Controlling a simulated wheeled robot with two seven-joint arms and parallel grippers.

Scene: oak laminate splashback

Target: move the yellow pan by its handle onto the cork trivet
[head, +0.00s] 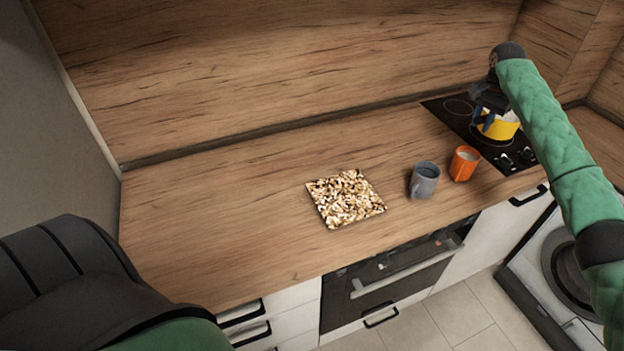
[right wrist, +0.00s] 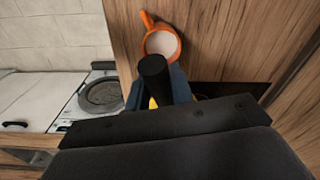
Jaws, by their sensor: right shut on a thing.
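The yellow pan (head: 499,125) is on the black hob at the right of the head view, partly hidden by my right arm. My right gripper (head: 485,112) is at the pan's left side and shut on its handle. In the right wrist view the black handle (right wrist: 154,75) stands between the blue fingers, with a sliver of the yellow pan (right wrist: 153,103) below it. The cork trivet (head: 345,198), a square speckled brown and cream mat, lies bare on the middle of the worktop. My left gripper is not in view.
A grey mug (head: 424,180) and an orange mug (head: 464,163) stand between the trivet and the hob (head: 452,112). The orange mug (right wrist: 161,43) also shows in the right wrist view. The worktop left of the trivet is clear. A wooden splashback (head: 290,70) rises behind.

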